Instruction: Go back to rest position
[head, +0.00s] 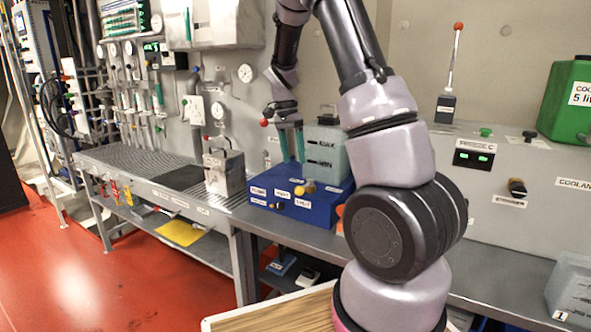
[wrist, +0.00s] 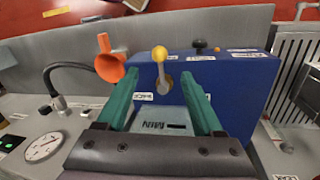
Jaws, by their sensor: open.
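My gripper (head: 291,143) hangs over the workbench with its two teal fingers pointing down, just above the back of the blue box (head: 318,208). In the wrist view my gripper (wrist: 159,78) has its fingers spread wide apart, with nothing clearly held between them.
An orange funnel-like part (wrist: 109,62) and a black hose (wrist: 52,85) are left of the fingers in the wrist view. A grey box with a handle (head: 225,172) stands on the bench. A green canister (head: 570,105) is at far right. The red floor (head: 75,265) is clear at left.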

